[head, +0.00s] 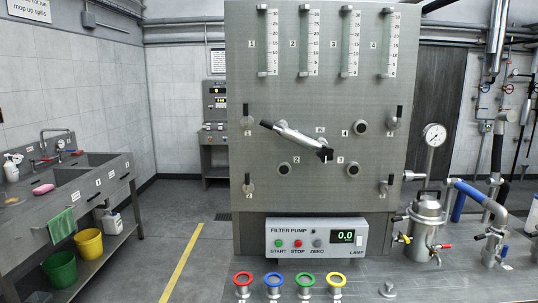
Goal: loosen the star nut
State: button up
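A grey metal panel (250,105) stands upright in the middle of the head view. A silver bar (295,137) lies slanted across its front, high at the left and low at the right. A dark lobed knob (326,155) at the bar's lower right end looks like the star nut. It is small, and I cannot tell how tight it sits. The bar's upper left end (266,125) is black. My gripper is not in view.
Round ports and black-handled valves (248,118) surround the bar. Below are a filter pump box (316,238) and several coloured ring handles (243,278) on the bench. A gauge (434,135) and steel vessel (426,222) stand right. A sink (75,180) stands left; floor between is clear.

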aim_at(325, 153)
jog(key=u, duration=0.05)
jog(key=i, duration=1)
